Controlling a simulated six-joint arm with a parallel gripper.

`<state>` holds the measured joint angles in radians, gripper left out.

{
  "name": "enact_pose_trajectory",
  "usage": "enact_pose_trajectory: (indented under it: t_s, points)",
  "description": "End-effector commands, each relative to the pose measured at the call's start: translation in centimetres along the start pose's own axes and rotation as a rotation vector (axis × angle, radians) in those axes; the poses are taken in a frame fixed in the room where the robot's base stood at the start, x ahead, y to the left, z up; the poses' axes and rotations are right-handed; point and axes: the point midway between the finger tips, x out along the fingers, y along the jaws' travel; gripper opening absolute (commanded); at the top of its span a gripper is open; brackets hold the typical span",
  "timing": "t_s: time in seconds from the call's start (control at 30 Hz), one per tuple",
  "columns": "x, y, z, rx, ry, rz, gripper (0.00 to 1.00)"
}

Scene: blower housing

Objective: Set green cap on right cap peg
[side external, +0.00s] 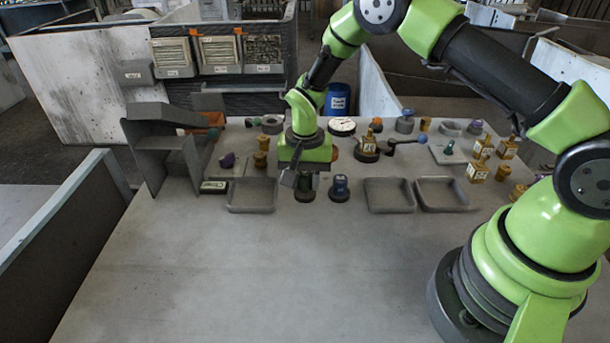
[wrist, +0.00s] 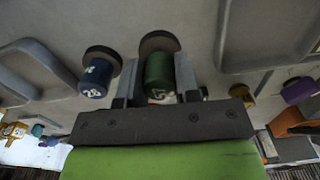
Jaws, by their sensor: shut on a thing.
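The green cap (wrist: 160,76) is a short cylinder with a white mark on its end. My gripper (wrist: 156,80) is shut on it, with one finger on each side. In the side view my gripper (side external: 304,180) points down, with the green cap (side external: 305,184) low between the fingers. A dark round base (wrist: 158,42) shows just beyond the cap; I cannot tell whether the cap touches it. A blue cap (side external: 340,186) with a white number stands on a similar dark base just right of my gripper. No bare cap peg can be made out clearly.
Shallow grey trays lie on both sides: one left (side external: 252,209), two right (side external: 390,209) (side external: 445,208). A grey stepped rack (side external: 155,165) stands at the left. Several yellow weights, a dial gauge (side external: 342,126) and small parts fill the back. The front table is clear.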

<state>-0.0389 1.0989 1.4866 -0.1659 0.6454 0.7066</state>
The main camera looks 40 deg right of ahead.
Motion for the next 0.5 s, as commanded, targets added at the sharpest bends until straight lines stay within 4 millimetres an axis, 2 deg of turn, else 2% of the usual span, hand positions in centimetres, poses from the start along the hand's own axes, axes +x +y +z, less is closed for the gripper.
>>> enact_pose_trajectory:
  t_s: [0.5]
  points:
    - [1.07,0.01,0.01,0.0,0.0,0.0,0.02]
